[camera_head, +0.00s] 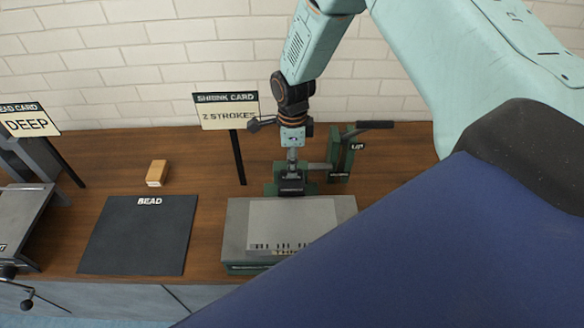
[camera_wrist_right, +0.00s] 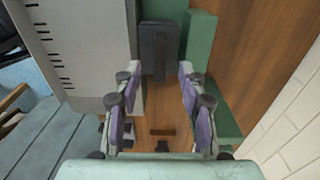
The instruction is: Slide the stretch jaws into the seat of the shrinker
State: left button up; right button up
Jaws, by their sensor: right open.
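The green shrinker (camera_head: 343,158), with a dark lever, stands at the back of the bench, right of centre. A dark block (camera_head: 291,185) with an unreadable label sits low at its front, under my gripper. In the wrist view a dark block (camera_wrist_right: 159,48) sits between green parts, just beyond the fingertips. I cannot tell whether it is the stretch jaws or part of the shrinker, nor whether it is seated. My right gripper (camera_wrist_right: 157,82) is open, its purple-padded fingers apart with nothing clearly held. In the head view the gripper (camera_head: 291,162) points down. My left gripper is out of view.
A grey sheet (camera_head: 292,222) lies on a grey-topped box (camera_head: 238,225) in front of the shrinker. A shrink card (camera_head: 226,110) reads 2 strokes. A dark BEAD mat (camera_head: 138,235), a tan block (camera_head: 157,173) and a bead card (camera_head: 28,121) are at left. Bare wood surrounds the tan block.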

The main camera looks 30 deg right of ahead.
notch_tip(320, 180, up, 9)
dwell(0.3)
jog(key=shift+f, duration=0.15)
dwell(0.7)
